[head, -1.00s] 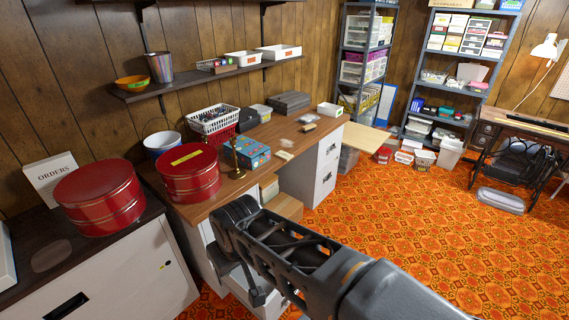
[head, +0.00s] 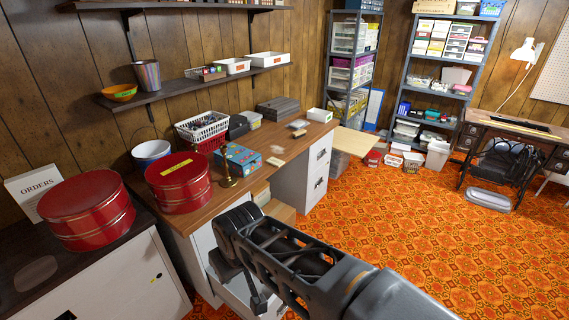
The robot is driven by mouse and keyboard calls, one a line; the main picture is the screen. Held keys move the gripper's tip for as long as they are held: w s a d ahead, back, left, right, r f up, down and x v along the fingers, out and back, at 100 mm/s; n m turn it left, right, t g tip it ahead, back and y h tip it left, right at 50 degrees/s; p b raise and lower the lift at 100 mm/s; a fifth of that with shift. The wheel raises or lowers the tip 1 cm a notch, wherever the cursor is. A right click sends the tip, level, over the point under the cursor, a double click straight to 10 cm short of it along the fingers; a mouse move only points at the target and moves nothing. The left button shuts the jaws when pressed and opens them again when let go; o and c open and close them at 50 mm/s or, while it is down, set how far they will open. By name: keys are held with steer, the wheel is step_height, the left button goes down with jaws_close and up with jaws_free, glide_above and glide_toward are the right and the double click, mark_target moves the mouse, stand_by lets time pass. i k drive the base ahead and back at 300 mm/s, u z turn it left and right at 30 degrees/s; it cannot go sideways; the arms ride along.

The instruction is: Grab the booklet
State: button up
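The only booklet-like thing I can make out is a white upright item marked ORDERS (head: 38,190), standing at the far left on the dark cabinet top, behind a red round tin (head: 85,212). I cannot tell whether it is a booklet or a box. My arm reaches in from the bottom right, with its dark end in front of the wooden desk (head: 290,148). My gripper's fingers do not show, so their state is hidden. The arm is well to the right of the ORDERS item.
A second red tin (head: 180,183), a brass candlestick (head: 226,170) and a blue patterned box (head: 240,158) stand on the desk. A wall shelf (head: 165,95) hangs above. The orange carpet (head: 400,225) is open to the right.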

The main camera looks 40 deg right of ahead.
mark_target(273, 161)
steer(key=z, duration=2.2)
steer(key=i, duration=3.8)
steer(key=u, duration=5.2)
